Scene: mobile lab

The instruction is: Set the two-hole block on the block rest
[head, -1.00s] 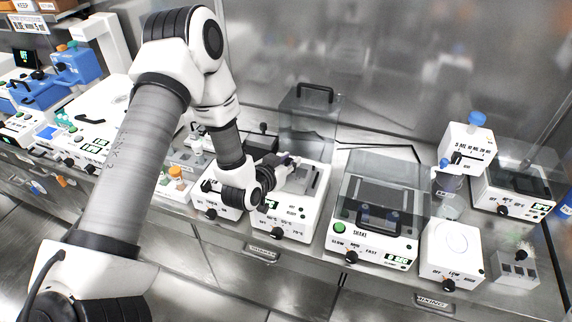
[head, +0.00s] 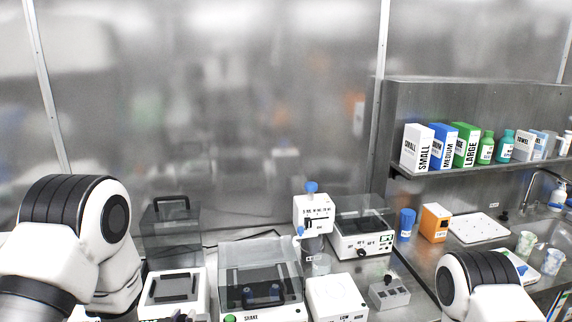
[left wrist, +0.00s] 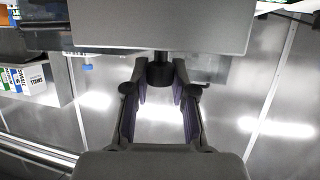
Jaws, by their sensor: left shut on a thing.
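My left gripper (left wrist: 160,78) shows in the left wrist view, its fingers closed about a black stem. A broad grey block (left wrist: 160,25), which I take to be the two-hole block, lies beyond the stem; its holes do not show. In the head view my left arm comes in at the left, and its gripper is not clearly seen. My right arm's link shows at the lower right, its gripper out of view. A small grey metal block with holes and a black knob (head: 388,292) stands on the bench. I cannot tell which thing is the block rest.
A white heater (head: 155,308) with a dark well and raised clear lid stands at the left. A shaker (head: 260,268) under a clear cover is beside it.

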